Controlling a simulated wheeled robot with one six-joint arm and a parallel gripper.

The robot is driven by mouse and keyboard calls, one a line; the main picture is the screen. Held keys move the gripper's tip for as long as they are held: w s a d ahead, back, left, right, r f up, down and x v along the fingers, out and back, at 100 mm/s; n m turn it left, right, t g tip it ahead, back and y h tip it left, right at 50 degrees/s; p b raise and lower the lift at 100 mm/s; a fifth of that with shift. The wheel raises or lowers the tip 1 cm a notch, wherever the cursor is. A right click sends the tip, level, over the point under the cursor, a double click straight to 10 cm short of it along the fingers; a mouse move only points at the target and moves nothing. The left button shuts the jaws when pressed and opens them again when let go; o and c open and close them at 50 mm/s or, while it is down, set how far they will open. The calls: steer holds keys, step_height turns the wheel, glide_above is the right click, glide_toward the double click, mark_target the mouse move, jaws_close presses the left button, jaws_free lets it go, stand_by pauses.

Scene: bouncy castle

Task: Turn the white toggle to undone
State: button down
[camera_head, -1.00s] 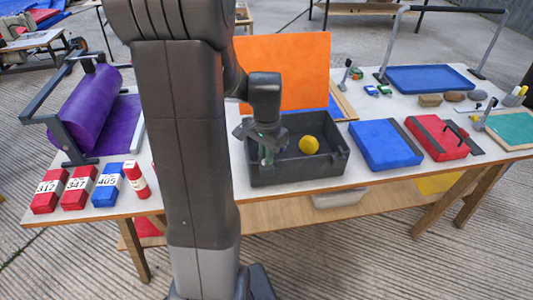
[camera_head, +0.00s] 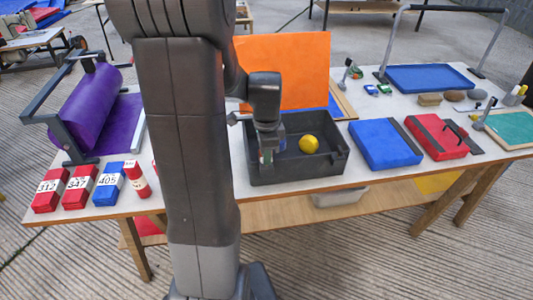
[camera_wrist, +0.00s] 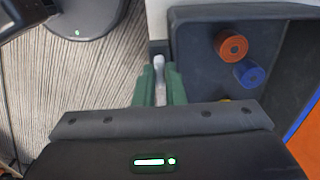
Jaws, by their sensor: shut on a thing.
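The white toggle (camera_wrist: 160,66) shows in the wrist view as a small pale, rounded piece between the green fingertips. My gripper (camera_wrist: 160,88) is shut on it, beside the wall of the dark grey box (camera_wrist: 195,13). In the head view my gripper (camera_head: 267,154) is low at the left part of the dark grey box (camera_head: 310,178). The toggle is not visible there, being hidden by my gripper and arm. Most of the toggle's base is hidden in the wrist view too.
A yellow ball (camera_head: 308,144) sits in the box; an orange spool (camera_wrist: 231,45) and a blue spool (camera_wrist: 249,74) also show inside. An orange panel (camera_head: 285,70) stands behind. A blue block (camera_head: 384,146) lies to the right, and numbered blocks (camera_head: 78,187) to the left.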

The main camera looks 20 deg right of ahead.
steer(key=shift+r, duration=0.1)
stand_by(0.4)
steer(key=c, duration=1.5)
jaws_free()
step_height(320, 180, up, 14)
steer(key=shift+p, duration=0.3)
steer(key=shift+f, duration=0.2)
step_height(320, 180, down, 14)
steer(key=shift+r+b, duration=0.1)
steer(key=shift+b, duration=0.2)
steer(key=shift+r, duration=0.1)
